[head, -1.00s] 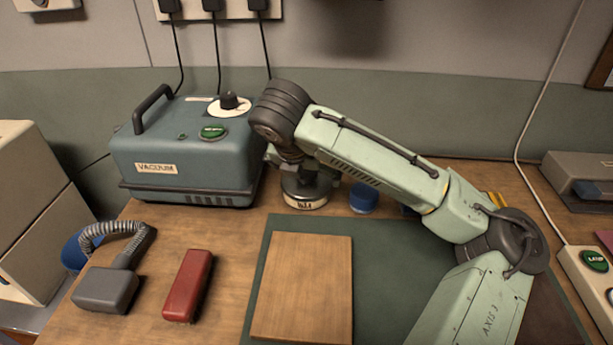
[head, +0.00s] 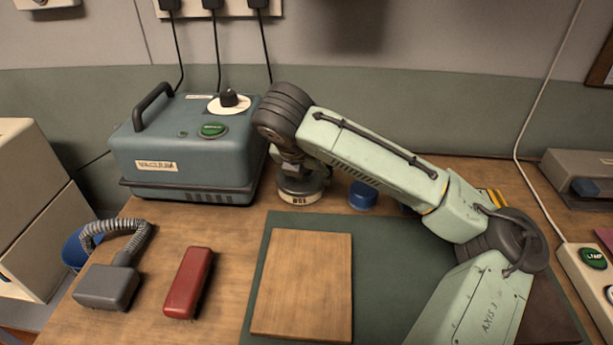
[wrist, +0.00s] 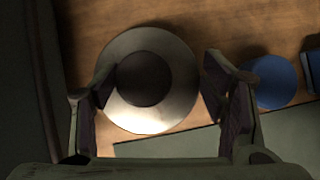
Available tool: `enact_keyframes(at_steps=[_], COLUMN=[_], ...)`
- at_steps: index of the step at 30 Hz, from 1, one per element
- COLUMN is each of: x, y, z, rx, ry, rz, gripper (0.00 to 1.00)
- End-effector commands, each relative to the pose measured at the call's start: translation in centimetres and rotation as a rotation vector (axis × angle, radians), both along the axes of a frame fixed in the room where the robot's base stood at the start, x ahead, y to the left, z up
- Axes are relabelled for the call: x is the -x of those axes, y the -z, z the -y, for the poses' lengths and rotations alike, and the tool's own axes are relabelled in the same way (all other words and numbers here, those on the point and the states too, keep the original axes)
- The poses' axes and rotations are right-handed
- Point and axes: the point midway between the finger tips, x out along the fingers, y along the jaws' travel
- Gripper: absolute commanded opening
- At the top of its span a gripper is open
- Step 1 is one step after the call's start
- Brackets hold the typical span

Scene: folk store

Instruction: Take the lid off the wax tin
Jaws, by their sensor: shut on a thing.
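The wax tin (head: 299,198) stands on the wooden bench beside the vacuum box, its pale label facing the front. Its lid, a round metallic disc with a dark round centre, shows from above in the wrist view (wrist: 178,98). My gripper (wrist: 158,82) reaches down over the tin with one finger at each side of the lid, and is shut on it. The left finger overlaps the lid's edge in that view. In the head view my wrist hides much of the lid, and I cannot tell any gap between lid and tin.
A blue round container (head: 363,196) stands close to the right of the tin. The blue-grey vacuum box (head: 185,150) is close on its left. In front lie a green mat (head: 385,262) with a wooden board (head: 302,285), and a red block (head: 188,283).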

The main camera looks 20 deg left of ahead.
Motion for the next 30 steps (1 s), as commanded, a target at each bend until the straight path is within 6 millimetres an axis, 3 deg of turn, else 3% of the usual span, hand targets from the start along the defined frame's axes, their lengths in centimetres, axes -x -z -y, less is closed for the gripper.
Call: enact_keyframes(at_steps=[9,17,20,30], x=[0.1,0.1,0.1,0.1], y=[0.3,0.1,-1.0,-7.7], z=[-0.1,-0.1,-0.2,-0.1], rx=[0.001,0.002,0.0,0.001], ry=[-0.003,-0.003,-0.003,-0.002], rz=[-0.007,-0.007,-0.005,-0.004], gripper=[0.37,0.37,0.37,0.37])
